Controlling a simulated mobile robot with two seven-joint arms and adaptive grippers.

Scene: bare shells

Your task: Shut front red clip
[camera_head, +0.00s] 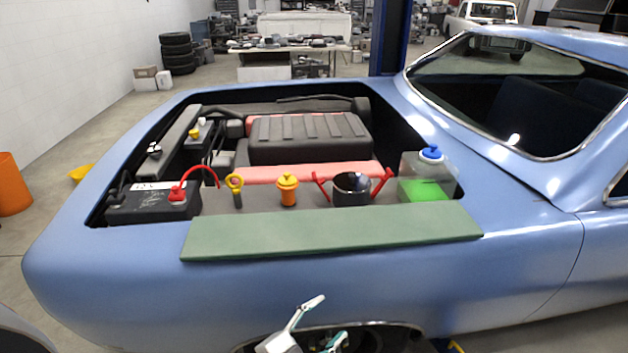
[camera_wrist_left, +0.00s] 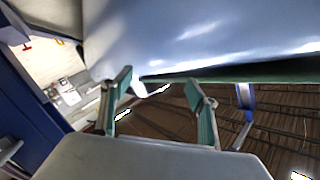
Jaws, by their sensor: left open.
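A black round canister (camera_head: 352,188) stands in the engine bay with a red clip on each side. The left red clip (camera_head: 321,186) and the right red clip (camera_head: 382,185) both lean outward, their upper ends apart from the canister. My left gripper (camera_head: 328,321) is at the bottom of the head view, in front of the fender and well short of the canister. It is open and empty. In the left wrist view its two fingers (camera_wrist_left: 160,86) are spread apart near the blue car body. The clips cannot be made out there. My right gripper is not in view.
A green mat (camera_head: 330,232) lies on the fender before the canister. An orange-capped filler (camera_head: 287,190), a yellow ring dipstick (camera_head: 236,188) and a battery (camera_head: 150,203) stand to the left. A blue-capped reservoir (camera_head: 427,178) stands close on the right.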

